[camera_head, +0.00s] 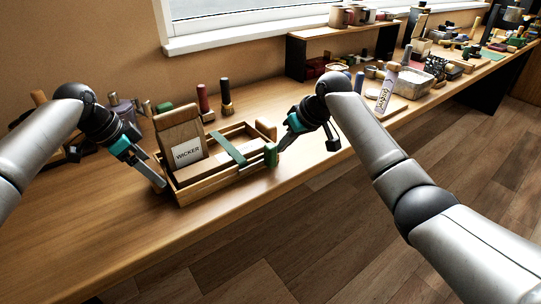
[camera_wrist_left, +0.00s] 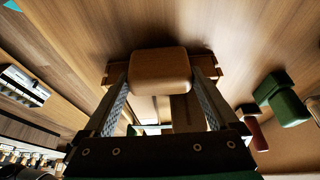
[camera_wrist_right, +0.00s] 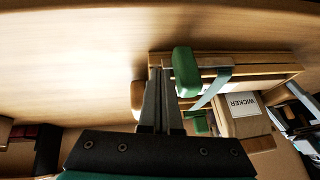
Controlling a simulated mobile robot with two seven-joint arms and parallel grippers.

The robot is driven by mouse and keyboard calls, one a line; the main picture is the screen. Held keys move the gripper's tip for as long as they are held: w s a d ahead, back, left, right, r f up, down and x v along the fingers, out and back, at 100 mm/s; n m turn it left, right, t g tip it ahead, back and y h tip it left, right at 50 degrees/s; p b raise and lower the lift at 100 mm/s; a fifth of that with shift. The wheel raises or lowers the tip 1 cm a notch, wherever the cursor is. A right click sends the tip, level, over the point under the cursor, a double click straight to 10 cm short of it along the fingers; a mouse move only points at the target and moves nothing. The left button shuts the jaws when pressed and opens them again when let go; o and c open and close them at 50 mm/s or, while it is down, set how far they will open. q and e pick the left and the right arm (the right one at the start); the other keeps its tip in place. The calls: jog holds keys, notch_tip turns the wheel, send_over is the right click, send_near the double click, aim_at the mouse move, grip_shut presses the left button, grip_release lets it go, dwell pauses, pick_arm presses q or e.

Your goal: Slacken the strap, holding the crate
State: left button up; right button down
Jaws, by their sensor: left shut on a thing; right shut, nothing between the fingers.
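The wooden crate (camera_head: 215,182) stands on the bench, with a card reading WICKER on an upright brown piece inside. A green strap (camera_head: 227,148) crosses it and ends at a green block (camera_head: 271,156) on its right front side. My left gripper (camera_head: 160,184) is shut on the rounded wooden handle at the crate's left end; this handle (camera_wrist_left: 160,72) fills the space between the fingers in the left wrist view. My right gripper (camera_wrist_right: 160,75) is shut and empty, its tips right beside the green block (camera_wrist_right: 185,72). I cannot tell whether they touch.
A shelf and a tray (camera_head: 412,83) with many small items fill the bench to the right. The bench's front strip is clear.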

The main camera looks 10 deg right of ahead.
aim_at(255, 163)
pick_arm(q)
jog(key=shift+s+f, duration=0.15)
jog(key=shift+f, duration=0.15)
pick_arm(e)
jog(key=shift+a, duration=0.1)
jog(key=shift+s+a, duration=0.45)
jog(key=shift+a, duration=0.6)
jog(key=shift+s+a, duration=0.4)
jog(key=shift+a, duration=0.6)
jog(key=shift+s+a, duration=0.45)
jog(key=shift+a, duration=0.6)
jog(key=shift+w+d, duration=0.1)
jog(key=shift+d, duration=0.05)
notch_tip(255, 163, up, 7)
jog(key=d, duration=0.1)
jog(key=shift+w, duration=0.15)
